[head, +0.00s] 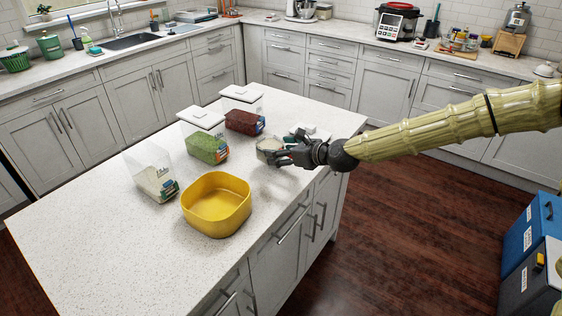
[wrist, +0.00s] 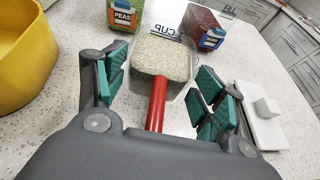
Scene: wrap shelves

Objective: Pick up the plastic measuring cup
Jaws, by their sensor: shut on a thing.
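The plastic measuring cup (wrist: 163,57) is clear, full of pale grains like rice, with a red handle (wrist: 157,106) pointing back toward my palm. In the head view the cup (head: 269,147) is at the right side of the white island, behind my fingers. My gripper (head: 280,154) comes in from the right and is shut on the cup. In the wrist view the green-padded fingers of my gripper (wrist: 162,78) lie on both sides of it. I cannot tell whether the cup's base touches the counter.
A yellow bowl (head: 216,205) stands at the island's front. Clear containers of pale grains (head: 155,183), green peas (head: 207,147) and red beans (head: 245,121) stand in a row behind it. A white lid-like piece (wrist: 262,125) lies right of my fingers. The island's left end is clear.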

